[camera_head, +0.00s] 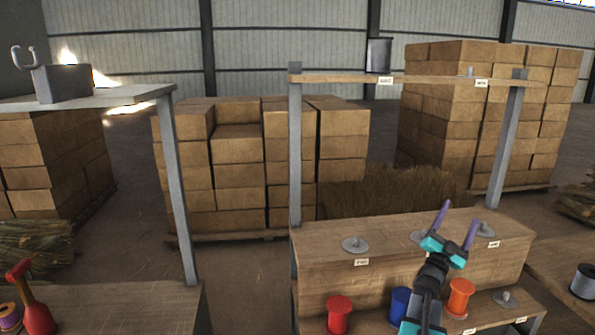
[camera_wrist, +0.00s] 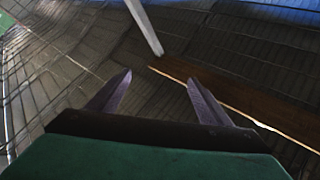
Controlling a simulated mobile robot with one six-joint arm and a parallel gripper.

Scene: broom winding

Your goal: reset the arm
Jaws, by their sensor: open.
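My gripper (camera_head: 457,226) is raised over the right part of the stepped wooden workbench (camera_head: 400,240) in the head view. Its two purple fingers are spread apart with nothing between them. In the wrist view the open fingers (camera_wrist: 158,95) point toward the warehouse wall, with a grey post (camera_wrist: 144,26) and a brown wooden board (camera_wrist: 225,90) beyond them. The arm hides part of the bench's lower step.
A red spool (camera_head: 339,314), a blue spool (camera_head: 400,303) and an orange spool (camera_head: 460,297) stand on the lower step. Grey holders, one of them the left holder (camera_head: 355,245), sit on the upper step. A high shelf (camera_head: 430,80) carries a dark can (camera_head: 378,55). Box stacks (camera_head: 237,160) stand behind.

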